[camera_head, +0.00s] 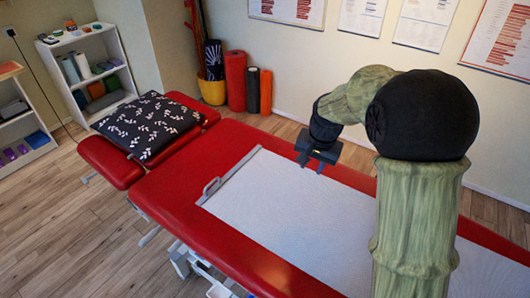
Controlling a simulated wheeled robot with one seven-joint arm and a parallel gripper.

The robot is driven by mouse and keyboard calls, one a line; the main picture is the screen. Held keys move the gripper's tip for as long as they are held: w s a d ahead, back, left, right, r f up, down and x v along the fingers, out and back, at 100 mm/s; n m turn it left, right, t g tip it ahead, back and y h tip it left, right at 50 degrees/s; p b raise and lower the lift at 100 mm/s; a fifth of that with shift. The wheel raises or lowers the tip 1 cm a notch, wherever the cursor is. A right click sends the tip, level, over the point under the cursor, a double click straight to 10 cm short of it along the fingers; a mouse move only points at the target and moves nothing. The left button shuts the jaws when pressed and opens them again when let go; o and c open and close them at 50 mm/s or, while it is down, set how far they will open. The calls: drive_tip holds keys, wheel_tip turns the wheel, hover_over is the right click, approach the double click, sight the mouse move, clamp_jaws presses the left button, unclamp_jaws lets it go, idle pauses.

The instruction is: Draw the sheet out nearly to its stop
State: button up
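The white sheet (285,212) lies flat along the red treatment table (170,190). A grey bar runs across its left end, with a small grey handle (211,187) on it. The sheet's right part passes behind my arm, and its far right end is out of view. My gripper (312,165) is above the sheet, near its back edge and well to the right of the handle. Its two dark fingers point down and stand apart, with nothing seen between them.
A black patterned pillow (147,124) lies on the table's head end. Shelves (88,66) stand at the left wall. A yellow pot (211,91) and rolled mats (236,80) stand behind the table. Red table surface is bare between handle and pillow.

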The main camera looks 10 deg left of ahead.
drive_tip(key=s+d+f+n, duration=0.1)
drive_tip(key=s+d, duration=0.5)
drive_tip(key=s, duration=0.4)
drive_tip(key=s+d+f+n+h, duration=0.1)
drive_tip(key=s+d+n, duration=0.1)
drive_tip(key=s+d, duration=0.4)
drive_tip(key=s, duration=0.4)
drive_tip(key=shift+d+f, duration=0.35)
drive_tip(key=shift+d, duration=0.1)
